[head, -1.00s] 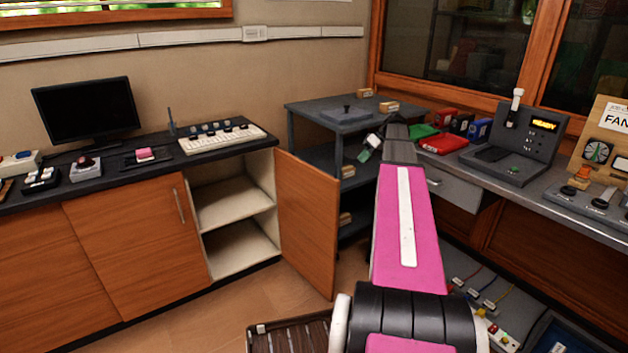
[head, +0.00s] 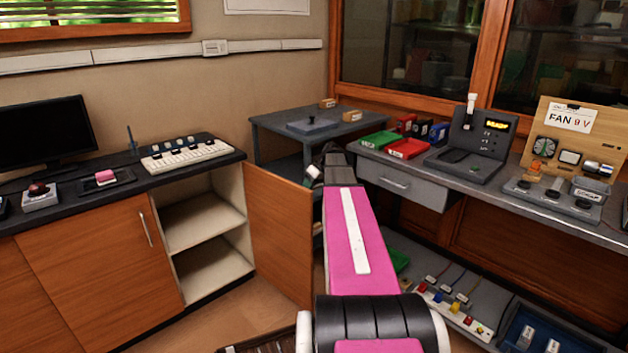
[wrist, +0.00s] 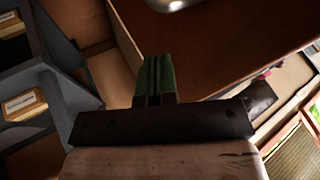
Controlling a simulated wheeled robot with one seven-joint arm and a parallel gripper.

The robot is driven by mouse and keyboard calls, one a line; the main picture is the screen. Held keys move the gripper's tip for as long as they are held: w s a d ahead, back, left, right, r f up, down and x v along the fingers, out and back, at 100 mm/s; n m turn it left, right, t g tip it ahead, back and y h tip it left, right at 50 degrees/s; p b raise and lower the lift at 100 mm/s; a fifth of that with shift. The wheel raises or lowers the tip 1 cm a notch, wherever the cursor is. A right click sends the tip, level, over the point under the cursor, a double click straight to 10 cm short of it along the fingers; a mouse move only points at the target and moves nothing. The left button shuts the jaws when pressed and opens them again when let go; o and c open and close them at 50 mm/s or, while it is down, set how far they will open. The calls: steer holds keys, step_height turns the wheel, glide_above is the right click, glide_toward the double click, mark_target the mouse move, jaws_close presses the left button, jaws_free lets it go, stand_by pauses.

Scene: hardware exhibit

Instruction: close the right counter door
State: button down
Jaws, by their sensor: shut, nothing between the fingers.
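The right counter door (head: 281,235) is a brown wooden panel at the right end of the counter. It stands wide open, swung out from the cabinet opening, and its right edge is close to my pink arm. In the wrist view a dark brown wooden panel (wrist: 225,45), apparently this door, fills the upper part, with a metal handle (wrist: 172,3) at the top edge. My gripper (wrist: 155,75) shows as green fingers pressed together in front of this panel, empty; contact cannot be told. In the head view my arm hides most of the gripper.
The cabinet (head: 205,220) is open, with bare pale shelves. The left counter door (head: 105,255) is shut. A grey shelf unit (head: 262,140) stands behind the open door. A grey workbench (head: 470,180) with devices runs along the right. A strip of floor shows before the cabinet.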

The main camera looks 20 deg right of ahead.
mark_target(301, 189)
steer(key=shift+s+a+r, duration=0.1)
steer(key=shift+s+a, duration=0.3)
steer(key=shift+a, duration=0.3)
steer(key=shift+s+a, duration=0.4)
steer(key=shift+a, duration=0.3)
